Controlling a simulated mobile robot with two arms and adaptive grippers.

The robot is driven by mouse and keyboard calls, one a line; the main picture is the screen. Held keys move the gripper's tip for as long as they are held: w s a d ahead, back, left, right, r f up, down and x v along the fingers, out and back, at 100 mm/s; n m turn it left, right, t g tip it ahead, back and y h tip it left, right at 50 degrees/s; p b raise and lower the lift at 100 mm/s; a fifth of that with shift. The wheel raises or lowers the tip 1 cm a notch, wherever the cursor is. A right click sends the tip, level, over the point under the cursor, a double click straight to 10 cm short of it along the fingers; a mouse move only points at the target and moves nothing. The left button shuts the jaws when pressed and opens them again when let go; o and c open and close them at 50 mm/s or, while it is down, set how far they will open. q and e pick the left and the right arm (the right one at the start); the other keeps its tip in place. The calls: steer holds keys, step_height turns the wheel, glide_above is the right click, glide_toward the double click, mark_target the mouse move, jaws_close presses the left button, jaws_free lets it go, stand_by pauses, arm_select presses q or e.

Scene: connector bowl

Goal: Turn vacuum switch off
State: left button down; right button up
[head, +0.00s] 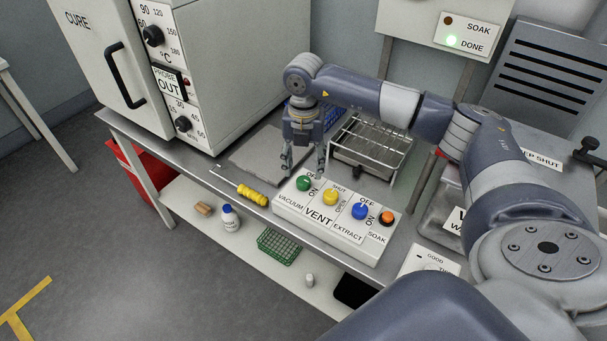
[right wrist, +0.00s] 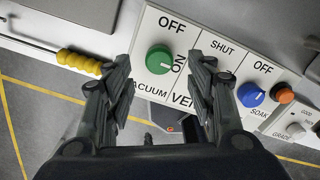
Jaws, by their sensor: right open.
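The vacuum switch is a round green knob (head: 303,183) at the left end of a white control panel (head: 318,228), with OFF and ON labels beside it. In the right wrist view the green knob (right wrist: 159,60) has OFF above it and ON to its right; I cannot clearly tell which way it points. My right gripper (head: 303,168) points down just above the knob. In the right wrist view its open fingers (right wrist: 159,75) stand on either side of the knob, with visible gaps and nothing held. My left gripper is not in view.
A yellow vent knob (head: 330,196), a blue extract knob (head: 360,211) and an orange soak button (head: 386,217) sit right of the green knob. A yellow-handled tool (head: 253,194) lies left of the panel. A wire rack (head: 369,143) stands behind.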

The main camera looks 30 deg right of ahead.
mark_target(304, 180)
steer(key=shift+f+p, duration=0.4)
steer(key=shift+f, duration=2.1)
steer(key=c, duration=1.1)
